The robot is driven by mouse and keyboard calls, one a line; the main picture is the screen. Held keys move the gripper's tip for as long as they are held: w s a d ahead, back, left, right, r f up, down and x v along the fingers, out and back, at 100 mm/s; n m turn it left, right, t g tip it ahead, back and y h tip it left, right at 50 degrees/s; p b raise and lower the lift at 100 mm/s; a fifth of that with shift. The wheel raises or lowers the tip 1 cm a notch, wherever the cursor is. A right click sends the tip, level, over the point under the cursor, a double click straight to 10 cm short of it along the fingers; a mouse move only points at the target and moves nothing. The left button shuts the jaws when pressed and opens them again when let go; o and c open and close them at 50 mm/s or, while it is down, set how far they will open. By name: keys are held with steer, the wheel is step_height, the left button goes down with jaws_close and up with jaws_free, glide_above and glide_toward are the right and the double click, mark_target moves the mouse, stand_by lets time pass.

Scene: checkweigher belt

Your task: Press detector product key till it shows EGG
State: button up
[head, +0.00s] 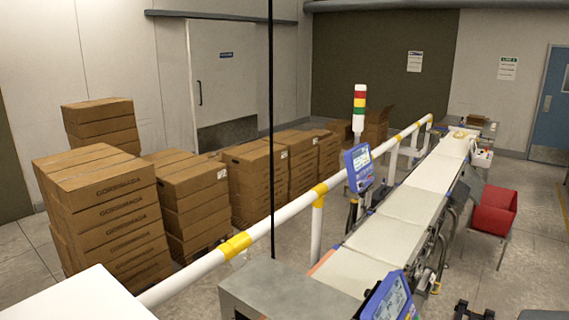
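Two blue operator panels stand along the belt line. The near panel (388,298) is at the bottom edge, tilted, with a grey lit screen; its lower part is cut off. The far panel (359,168) is on the line's left side, with a lit screen and keys below it. I cannot tell from here which panel is the detector's, and the screen text and key labels are too small to read. A dark two-pronged shape (474,311) at the bottom edge may be my gripper; it is mostly cut off, apart from both panels, and its opening is unclear.
The white belt (412,205) runs away toward the back right. A white and yellow rail (285,218) runs along its left. A grey metal housing (285,288) is at the bottom. A red bin (495,209) stands right; stacked cartons (105,210) stand left.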

jaws_close()
stand_by(1.3)
steer(key=c, duration=2.4)
jaws_free()
